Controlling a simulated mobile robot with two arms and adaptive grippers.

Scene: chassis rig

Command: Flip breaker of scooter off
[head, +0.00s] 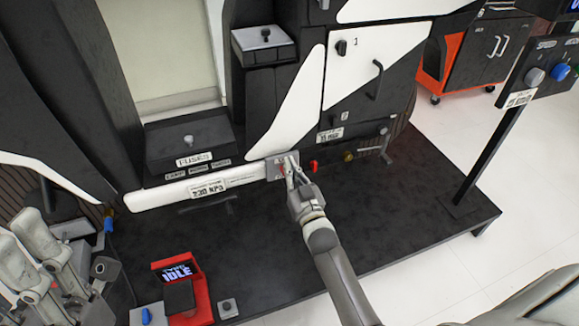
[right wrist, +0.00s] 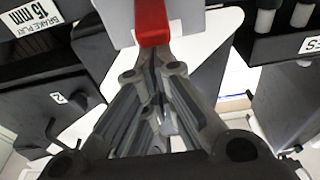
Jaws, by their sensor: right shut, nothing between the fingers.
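The scooter (head: 370,60) is a large black and white body on a dark platform. Its breaker (head: 273,167) is a grey plate with a red lever, at the right end of a white side strip. The red lever (right wrist: 152,22) shows at the top of the right wrist view, on a pale plate. My right gripper (head: 290,168) is shut and empty, with its fingertips at the lever. They look close to or touching it; I cannot tell which. They partly hide the breaker in the head view. My left gripper (head: 40,262) is at the lower left edge, its jaws unclear.
A fuses box (head: 190,142) sits left of the breaker. A small red part (head: 314,166) and a yellow one (head: 348,156) lie just right of it. A red stand with an "IDLE" screen (head: 176,271) is in front. A knob panel (head: 540,75) stands right.

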